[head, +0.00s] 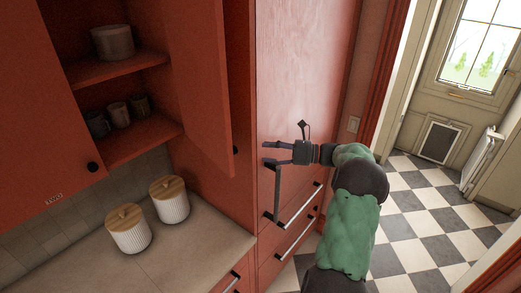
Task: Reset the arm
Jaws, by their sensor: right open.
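My right arm reaches up from the bottom right in the head view. Its gripper (283,150) is open and empty, with its fingers pointing left in front of the tall red cabinet front (300,70). It is near the upper end of a dark vertical handle (277,192); I cannot tell whether they touch. My left gripper is not in view. Two white ribbed canisters with wooden lids, one nearer (129,234) and one farther (171,204), stand on the counter at the lower left.
A cupboard door (198,80) stands open beside shelves with a stack of plates (113,42) and several cups (118,115). The counter (205,245) has bare room right of the canisters. Drawers with bar handles (300,204) lie below. Checkered floor (415,225) is clear at right.

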